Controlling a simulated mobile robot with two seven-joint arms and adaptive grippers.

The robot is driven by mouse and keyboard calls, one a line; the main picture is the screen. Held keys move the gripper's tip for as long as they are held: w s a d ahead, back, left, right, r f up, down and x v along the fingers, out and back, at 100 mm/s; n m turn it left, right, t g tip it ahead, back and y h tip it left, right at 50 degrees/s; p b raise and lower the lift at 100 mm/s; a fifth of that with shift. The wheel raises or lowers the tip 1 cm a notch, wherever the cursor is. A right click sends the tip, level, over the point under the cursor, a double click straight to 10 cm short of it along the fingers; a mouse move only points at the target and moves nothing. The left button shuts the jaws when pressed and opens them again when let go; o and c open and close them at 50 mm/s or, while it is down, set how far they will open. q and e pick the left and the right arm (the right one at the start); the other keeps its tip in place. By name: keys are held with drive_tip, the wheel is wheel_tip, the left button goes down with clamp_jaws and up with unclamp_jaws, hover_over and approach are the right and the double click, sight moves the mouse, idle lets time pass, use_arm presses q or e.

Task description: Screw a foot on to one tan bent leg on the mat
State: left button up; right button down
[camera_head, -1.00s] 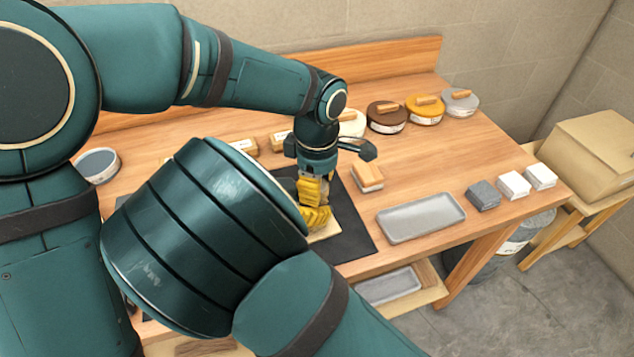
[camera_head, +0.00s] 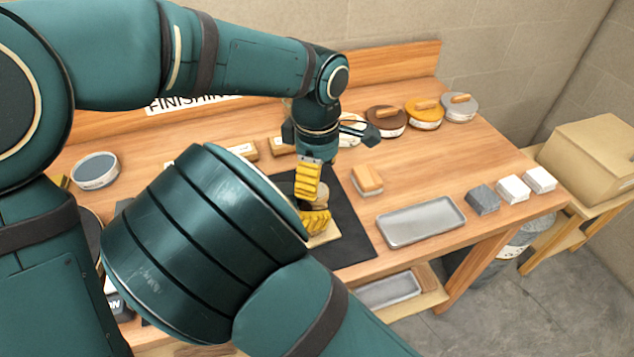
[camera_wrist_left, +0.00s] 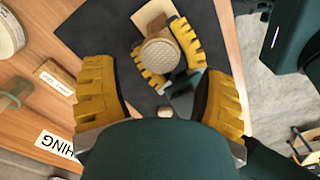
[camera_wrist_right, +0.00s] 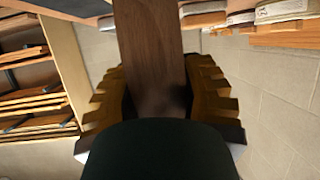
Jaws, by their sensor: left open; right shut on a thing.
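My left gripper (camera_head: 308,182) is open and empty, above my right gripper (camera_head: 317,222). In the left wrist view its yellow fingers (camera_wrist_left: 163,100) are spread wide. Beyond them, a round, textured, tan-grey disc, seemingly the foot (camera_wrist_left: 160,54), sits between the right gripper's yellow fingers. A flat tan piece, seemingly part of the bent leg (camera_wrist_left: 155,14), sticks out beside it and shows over the mat in the head view (camera_head: 326,236). In the right wrist view, the right gripper is shut on a wooden strip (camera_wrist_right: 150,45), dark in shade. The joint between disc and leg is hidden.
The dark mat (camera_head: 352,240) lies under the grippers. A sanding block (camera_head: 367,179), a grey tray (camera_head: 421,222) and several small blocks (camera_head: 512,188) lie to the right. A small pale piece (camera_wrist_left: 165,112) shows between the left fingers.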

use_arm(q)
drive_tip(key=shift+r, duration=0.25)
drive_tip(key=shift+r+n, duration=1.55)
drive_tip(key=shift+n, duration=0.15)
drive_tip(key=shift+f, duration=4)
